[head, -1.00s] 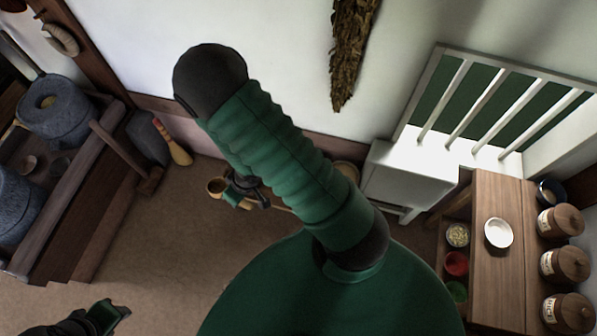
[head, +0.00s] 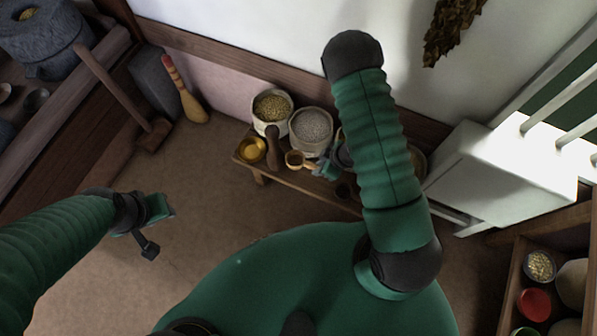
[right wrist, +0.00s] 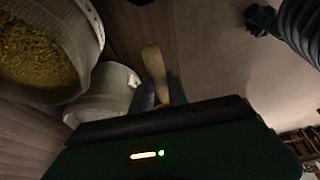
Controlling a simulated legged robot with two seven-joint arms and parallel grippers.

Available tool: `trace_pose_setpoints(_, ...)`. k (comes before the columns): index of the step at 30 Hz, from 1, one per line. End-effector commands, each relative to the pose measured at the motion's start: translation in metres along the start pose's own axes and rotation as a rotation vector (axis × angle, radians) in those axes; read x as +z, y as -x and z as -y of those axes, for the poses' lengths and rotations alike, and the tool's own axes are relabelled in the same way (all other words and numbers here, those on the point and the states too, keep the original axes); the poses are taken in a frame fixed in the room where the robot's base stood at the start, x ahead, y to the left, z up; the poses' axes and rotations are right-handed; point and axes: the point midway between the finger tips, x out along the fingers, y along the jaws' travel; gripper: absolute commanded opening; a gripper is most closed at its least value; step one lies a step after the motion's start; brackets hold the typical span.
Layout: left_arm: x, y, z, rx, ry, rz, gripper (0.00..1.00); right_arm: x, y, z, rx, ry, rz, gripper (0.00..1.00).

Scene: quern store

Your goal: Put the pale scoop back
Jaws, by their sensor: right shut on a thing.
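The pale scoop (head: 295,160) is a small wooden scoop with a round bowl. My right gripper (head: 324,168) is shut on its handle, with the bowl pointing left. In the head view it overlaps the front of the low bench (head: 298,183); I cannot tell whether it touches anything. In the right wrist view the pale handle (right wrist: 155,72) sticks out from the jaws, and the scoop's bowl is not clear. My left gripper (head: 155,228) is open and empty over the floor at the left. My right arm hides part of the bench.
The bench holds a pot of yellow grain (head: 272,106), a pot of pale grain (head: 311,128), a yellow bowl (head: 251,150) and an upright dark wooden piece (head: 273,147). A white cabinet (head: 490,175) stands right. A mallet (head: 152,137) and brush-like tool (head: 186,95) are left.

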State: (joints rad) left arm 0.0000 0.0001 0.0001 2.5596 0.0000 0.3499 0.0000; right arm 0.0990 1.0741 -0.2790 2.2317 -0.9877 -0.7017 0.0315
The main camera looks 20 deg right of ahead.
Motion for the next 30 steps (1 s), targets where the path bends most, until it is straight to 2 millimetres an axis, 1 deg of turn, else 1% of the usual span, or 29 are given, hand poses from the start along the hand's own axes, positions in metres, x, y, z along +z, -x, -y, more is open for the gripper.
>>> trace_pose_setpoints(1,0.003,-0.011,0.000,0.000,0.000,0.000,0.36,0.008,-0.016,0.001,-0.003,0.002,0.003,0.00)
trace_pose_setpoints(3,0.005,-0.019,0.000,0.000,0.000,0.000,0.36,0.014,-0.032,0.001,-0.004,0.003,0.003,0.00)
trace_pose_setpoints(6,0.006,-0.026,0.000,0.000,0.000,0.000,0.36,0.021,-0.047,0.001,-0.003,0.001,0.003,0.00)
trace_pose_setpoints(8,0.007,-0.029,0.000,0.000,0.000,0.000,0.36,0.023,-0.053,0.001,-0.003,0.001,0.003,0.00)
trace_pose_setpoints(14,0.011,-0.046,0.000,0.000,0.000,0.000,0.36,0.037,-0.083,0.001,-0.003,0.000,0.003,0.00)
trace_pose_setpoints(15,0.011,-0.047,0.000,0.000,0.000,0.000,0.36,0.037,-0.085,0.001,-0.002,0.000,0.003,0.00)
trace_pose_setpoints(21,0.011,-0.044,0.000,0.000,0.000,0.000,0.36,0.036,-0.083,0.000,-0.001,-0.001,0.002,0.00)
trace_pose_setpoints(24,0.011,-0.046,0.000,0.000,0.000,0.000,0.36,0.037,-0.086,0.000,-0.002,-0.002,0.002,0.00)
trace_pose_setpoints(25,0.011,-0.045,0.000,0.000,0.000,0.000,0.36,0.037,-0.086,0.000,-0.002,-0.002,0.003,0.21)
trace_pose_setpoints(30,0.011,-0.045,0.000,0.000,0.000,0.000,0.36,0.037,-0.085,0.000,-0.002,-0.002,0.003,0.41)
